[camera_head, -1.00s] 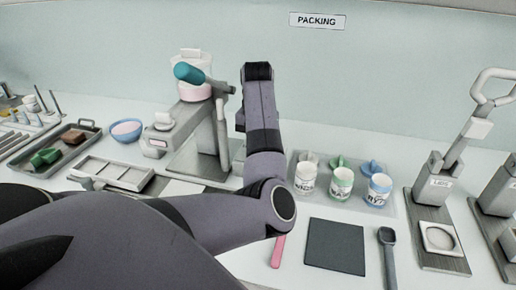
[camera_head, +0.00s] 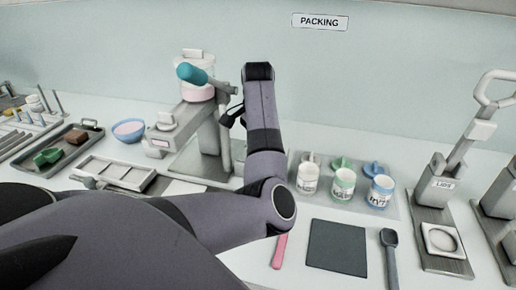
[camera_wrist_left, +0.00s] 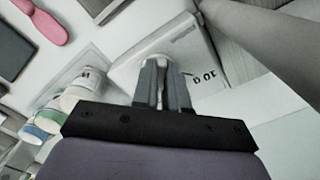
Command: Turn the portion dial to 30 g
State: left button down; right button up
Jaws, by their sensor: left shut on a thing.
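In the left wrist view my left gripper (camera_wrist_left: 164,66) is shut on the portion dial (camera_wrist_left: 153,60), a pale round part mostly hidden behind the fingers. A "10 g" mark (camera_wrist_left: 204,76) shows upside down beside the fingers on the mill's light face. The dial's pointer and its setting cannot be made out. My right gripper is not in view.
Three labelled cups (camera_head: 344,182) stand on a tray right of my arm. A dark square mat (camera_head: 338,247), a pink spatula (camera_head: 280,250) and a dark spoon (camera_head: 389,255) lie in front. A lid press (camera_head: 440,205) stands at right; a blue bowl (camera_head: 129,131) and trays are at left.

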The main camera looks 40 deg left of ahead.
pick_arm(q)
jog(key=shift+r, duration=0.1)
dwell(0.4)
jog(key=c, duration=1.2)
grip_release()
jog(key=shift+o, duration=0.2)
jog(key=shift+r, duration=3.55)
